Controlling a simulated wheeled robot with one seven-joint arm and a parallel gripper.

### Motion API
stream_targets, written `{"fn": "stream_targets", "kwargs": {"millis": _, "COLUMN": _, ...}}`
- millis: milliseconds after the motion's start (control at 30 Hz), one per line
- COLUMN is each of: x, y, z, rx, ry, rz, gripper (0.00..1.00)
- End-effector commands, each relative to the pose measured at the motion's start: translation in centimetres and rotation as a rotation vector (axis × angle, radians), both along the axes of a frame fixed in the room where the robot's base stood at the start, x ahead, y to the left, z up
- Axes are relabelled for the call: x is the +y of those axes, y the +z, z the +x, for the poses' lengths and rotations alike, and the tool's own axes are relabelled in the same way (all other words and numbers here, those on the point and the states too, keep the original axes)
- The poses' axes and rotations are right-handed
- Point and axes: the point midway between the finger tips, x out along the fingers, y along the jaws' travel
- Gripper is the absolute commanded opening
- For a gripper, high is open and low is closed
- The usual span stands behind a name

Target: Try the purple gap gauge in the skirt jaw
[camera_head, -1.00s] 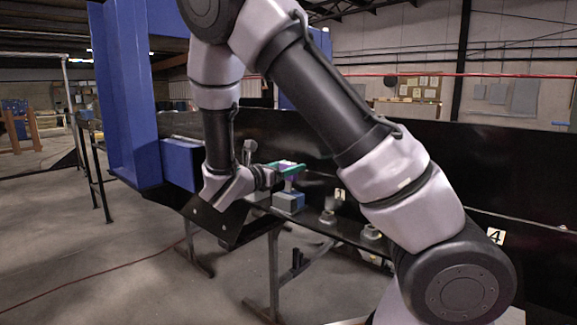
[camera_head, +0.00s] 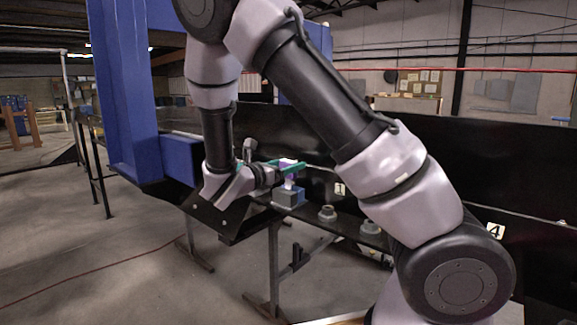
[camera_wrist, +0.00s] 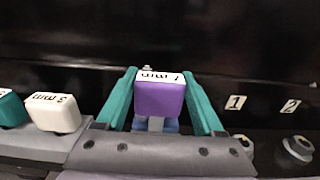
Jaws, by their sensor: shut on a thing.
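The purple gap gauge (camera_wrist: 158,97) is between the two green fingers of my gripper (camera_wrist: 160,104) in the wrist view, its white top marked in mm facing the camera. In the head view the gauge (camera_head: 288,163) is small, held by my gripper (camera_head: 288,168) at the dark bench edge. A pale stem shows under it, above a grey and blue block (camera_head: 288,196); this may be the skirt jaw, but its name cannot be read. A bluish part (camera_wrist: 170,126) also shows below the gauge in the wrist view. Whether the stem's lower end is inside the block cannot be told.
A white gauge marked 3 mm (camera_wrist: 56,113) and a teal gauge (camera_wrist: 11,108) sit left in the wrist view. Grey round fittings (camera_wrist: 298,147) stand right, under number plates 1 (camera_wrist: 235,103) and 2 (camera_wrist: 289,107). A black wall (camera_head: 420,165) rises behind; a blue post (camera_head: 122,85) stands left.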

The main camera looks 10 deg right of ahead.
Motion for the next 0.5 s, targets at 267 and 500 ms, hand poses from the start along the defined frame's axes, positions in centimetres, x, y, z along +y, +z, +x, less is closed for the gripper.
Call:
{"fn": "stream_targets", "kwargs": {"millis": 267, "x": 0.0, "y": 1.0, "z": 0.0, "rx": -0.002, "ry": 0.0, "rz": 0.001, "gripper": 0.1}}
{"fn": "stream_targets", "kwargs": {"millis": 500, "x": 0.0, "y": 2.4, "z": 0.0, "rx": 0.0, "ry": 0.0, "rz": 0.001, "gripper": 0.1}}
